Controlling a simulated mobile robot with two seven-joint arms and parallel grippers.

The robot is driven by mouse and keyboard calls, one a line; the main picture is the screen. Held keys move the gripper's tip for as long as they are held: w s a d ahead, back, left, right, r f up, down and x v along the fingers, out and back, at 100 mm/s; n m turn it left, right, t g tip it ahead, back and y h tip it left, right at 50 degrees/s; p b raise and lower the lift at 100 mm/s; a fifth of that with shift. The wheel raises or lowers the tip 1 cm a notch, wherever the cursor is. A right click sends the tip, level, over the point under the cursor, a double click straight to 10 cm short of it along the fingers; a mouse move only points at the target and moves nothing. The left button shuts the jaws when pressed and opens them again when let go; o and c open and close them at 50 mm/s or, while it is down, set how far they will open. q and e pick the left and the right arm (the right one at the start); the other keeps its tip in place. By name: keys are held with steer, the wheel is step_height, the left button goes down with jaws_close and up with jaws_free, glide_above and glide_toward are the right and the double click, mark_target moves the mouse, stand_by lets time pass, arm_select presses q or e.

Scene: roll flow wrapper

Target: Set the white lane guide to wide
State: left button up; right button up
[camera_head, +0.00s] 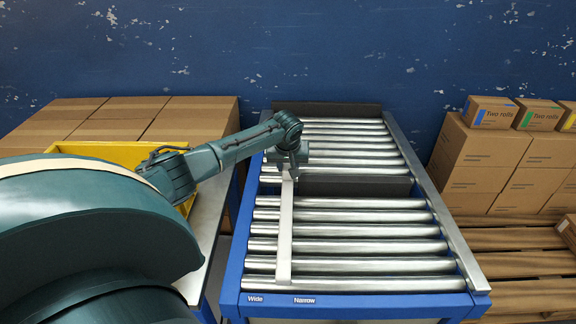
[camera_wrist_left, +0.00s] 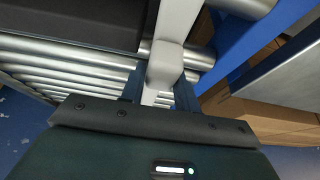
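The white lane guide (camera_head: 285,235) is a long pale bar lying lengthwise over the rollers, on the left part of the conveyor. Its near end is between the "Wide" label (camera_head: 255,298) and the "Narrow" label (camera_head: 304,300) on the blue front rail, closer to "Narrow". My left gripper (camera_head: 289,165) is at the guide's far end. In the left wrist view, its two dark fingers flank the guide (camera_wrist_left: 166,65) closely on both sides and look shut on it. The fingertips are partly hidden in the head view. My right gripper is not in view.
The roller conveyor has a blue frame (camera_head: 440,225) and dark crosswise blocks (camera_head: 355,187) over its rollers. A yellow bin (camera_head: 125,152) and cartons (camera_head: 185,118) stand at the left. More cartons (camera_head: 480,160) are stacked at the right. A blue wall closes the back.

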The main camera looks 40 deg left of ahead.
arm_select(q)
jaws_close()
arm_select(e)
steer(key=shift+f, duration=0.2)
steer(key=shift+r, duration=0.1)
